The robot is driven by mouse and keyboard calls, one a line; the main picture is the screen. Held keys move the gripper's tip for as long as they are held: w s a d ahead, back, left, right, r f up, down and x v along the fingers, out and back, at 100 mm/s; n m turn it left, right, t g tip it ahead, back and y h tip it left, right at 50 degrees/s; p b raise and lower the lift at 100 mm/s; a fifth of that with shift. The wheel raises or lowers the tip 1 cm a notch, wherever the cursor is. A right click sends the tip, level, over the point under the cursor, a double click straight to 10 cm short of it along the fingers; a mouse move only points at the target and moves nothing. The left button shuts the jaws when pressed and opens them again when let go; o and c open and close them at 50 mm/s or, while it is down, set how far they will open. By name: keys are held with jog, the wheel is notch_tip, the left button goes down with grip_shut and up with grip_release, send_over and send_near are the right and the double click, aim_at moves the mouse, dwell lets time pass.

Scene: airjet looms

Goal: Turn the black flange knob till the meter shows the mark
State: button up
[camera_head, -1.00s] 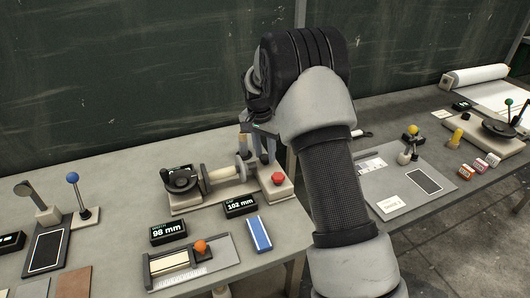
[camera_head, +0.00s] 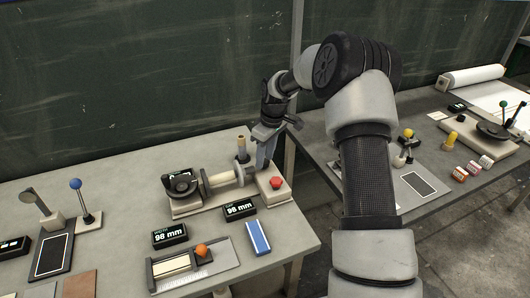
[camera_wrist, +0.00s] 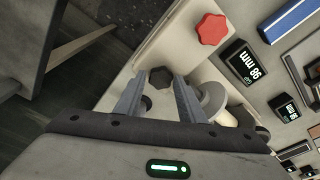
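A small black lobed knob (camera_wrist: 160,77) shows in the wrist view at the end of the knob bench fixture (camera_head: 187,208). My gripper (camera_wrist: 157,84) is open, its two fingers either side of the knob with a slight gap visible. In the head view my gripper (camera_head: 266,150) reaches down at the right end of the fixture, and the knob is hidden there. The gap meter (camera_head: 240,209) reads 98 mm; it also shows in the wrist view (camera_wrist: 245,65). I cannot make out a mark on it.
A red knob (camera_head: 277,183) sits close to my gripper on the fixture's base. A width meter (camera_head: 170,235) reading 98 mm, a blue block (camera_head: 258,237) and an orange-knobbed slide gauge (camera_head: 200,250) lie in front.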

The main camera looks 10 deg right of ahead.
jog(key=shift+o, duration=0.9)
jog(key=shift+a, duration=0.1)
jog(key=shift+r+p, duration=1.85)
jog(key=shift+r, duration=1.2)
